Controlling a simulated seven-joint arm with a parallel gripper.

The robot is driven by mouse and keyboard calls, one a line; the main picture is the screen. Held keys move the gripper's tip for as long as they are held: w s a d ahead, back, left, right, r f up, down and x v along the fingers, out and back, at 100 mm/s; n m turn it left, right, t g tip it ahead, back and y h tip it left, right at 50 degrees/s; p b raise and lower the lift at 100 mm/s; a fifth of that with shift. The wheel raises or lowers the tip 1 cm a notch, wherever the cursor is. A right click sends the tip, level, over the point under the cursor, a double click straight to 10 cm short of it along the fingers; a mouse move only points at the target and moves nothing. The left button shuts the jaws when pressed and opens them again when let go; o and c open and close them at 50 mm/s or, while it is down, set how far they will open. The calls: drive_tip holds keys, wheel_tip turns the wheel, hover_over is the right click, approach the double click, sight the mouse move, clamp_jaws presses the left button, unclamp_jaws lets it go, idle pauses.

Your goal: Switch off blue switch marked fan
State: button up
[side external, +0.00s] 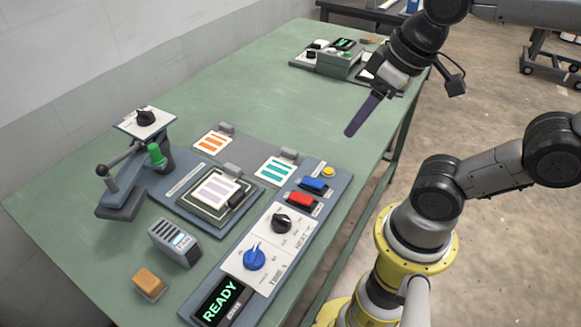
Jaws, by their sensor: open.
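The blue switch (314,186) is a rocker on the grey control panel (248,296), near the panel's upper right end. A dark label is beside it, too small to read. A red switch (301,200) sits just below it. I cannot tell which way either rocker is tilted. My gripper (352,131) hangs in the air above and to the right of the blue switch, pointing down and left, apart from the panel. Its dark purple fingers overlap in this view, so the gap between them is hidden. Nothing shows in it.
A yellow button (328,171), a black knob (281,223), a blue knob (254,257) and a READY display (217,301) share the panel. A lever press (128,185) stands left. An orange block (149,282) lies in front.

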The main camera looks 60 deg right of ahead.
drive_tip(key=w+r+g, duration=0.2)
drive_tip(key=w+g, duration=0.1)
drive_tip(key=w, duration=0.1)
drive_tip(key=g, duration=0.3)
hover_over(309, 181)
drive_tip(key=f, duration=0.2)
drive_tip(key=w+f+g, duration=0.3)
drive_tip(key=w+f, duration=0.3)
drive_tip(key=f, duration=0.1)
drive_tip(key=x, duration=1.3)
drive_tip(key=shift+f, duration=0.3)
clamp_jaws()
